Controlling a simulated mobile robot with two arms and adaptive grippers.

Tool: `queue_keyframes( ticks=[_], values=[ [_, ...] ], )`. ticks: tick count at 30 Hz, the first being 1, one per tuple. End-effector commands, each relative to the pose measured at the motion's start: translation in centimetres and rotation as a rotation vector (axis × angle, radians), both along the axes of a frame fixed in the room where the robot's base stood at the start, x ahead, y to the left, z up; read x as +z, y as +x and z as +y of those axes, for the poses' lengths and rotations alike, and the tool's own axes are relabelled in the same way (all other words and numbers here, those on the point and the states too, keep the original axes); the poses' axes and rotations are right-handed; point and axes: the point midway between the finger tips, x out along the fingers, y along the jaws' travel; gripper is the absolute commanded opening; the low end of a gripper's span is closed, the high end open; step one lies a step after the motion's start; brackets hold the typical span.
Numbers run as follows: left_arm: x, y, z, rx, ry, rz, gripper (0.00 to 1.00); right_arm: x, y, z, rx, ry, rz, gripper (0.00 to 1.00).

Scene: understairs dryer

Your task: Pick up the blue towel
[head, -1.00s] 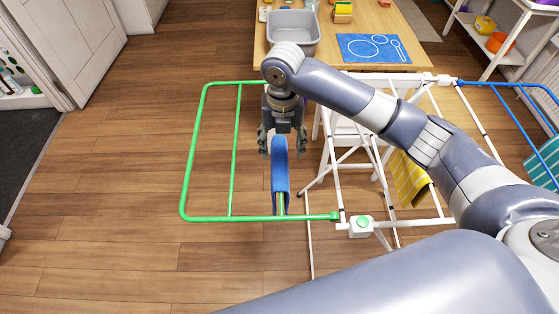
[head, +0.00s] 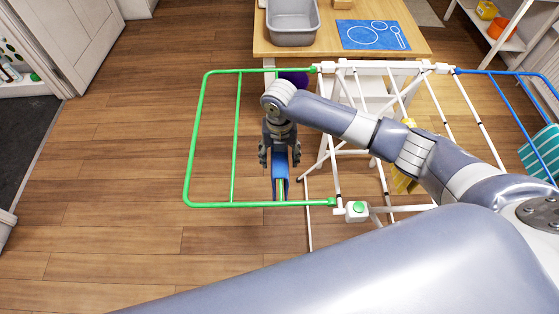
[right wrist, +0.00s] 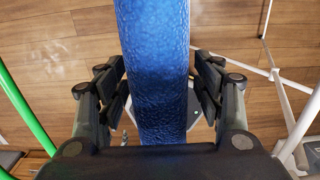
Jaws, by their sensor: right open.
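The blue towel (head: 280,184) hangs over a bar of the green wing of the drying rack (head: 190,150). In the right wrist view the towel (right wrist: 153,60) runs as a wide blue strip between the two fingers. My right gripper (head: 279,161) is over the towel, with one finger on each side of it. The right gripper also shows in the right wrist view (right wrist: 160,85), open, with a gap between each finger and the towel. The gripper hides part of the towel in the head view. My left gripper is not in view.
A yellow towel (head: 402,181) and a teal striped towel (head: 542,155) hang on the rack's right side. A wooden table (head: 340,63) behind holds a grey basin (head: 292,38) and a blue mat (head: 372,35). Wooden floor left of the rack is clear.

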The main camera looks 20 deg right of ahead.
Motion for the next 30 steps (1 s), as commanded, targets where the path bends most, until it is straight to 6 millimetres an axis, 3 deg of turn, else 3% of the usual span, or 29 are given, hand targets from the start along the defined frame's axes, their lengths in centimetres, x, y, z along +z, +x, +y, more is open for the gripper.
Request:
queue_keyframes(
  ticks=[4, 9, 11, 23, 30],
  values=[
    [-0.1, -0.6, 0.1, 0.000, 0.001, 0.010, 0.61, 0.0, 0.0, 0.0, 0.000, 0.000, 0.000, 0.62],
    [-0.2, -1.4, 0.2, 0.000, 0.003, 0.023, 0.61, 0.0, 0.0, 0.0, -0.001, 0.000, 0.000, 0.23],
    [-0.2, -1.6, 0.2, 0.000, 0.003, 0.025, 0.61, 0.0, 0.0, 0.0, -0.001, 0.000, 0.000, 0.12],
    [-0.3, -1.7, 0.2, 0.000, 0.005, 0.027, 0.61, 0.4, 0.1, 0.0, -0.001, 0.000, -0.002, 0.12],
    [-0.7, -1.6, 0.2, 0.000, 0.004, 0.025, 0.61, 2.8, 0.2, 0.0, -0.001, 0.001, -0.004, 0.12]
  ],
)
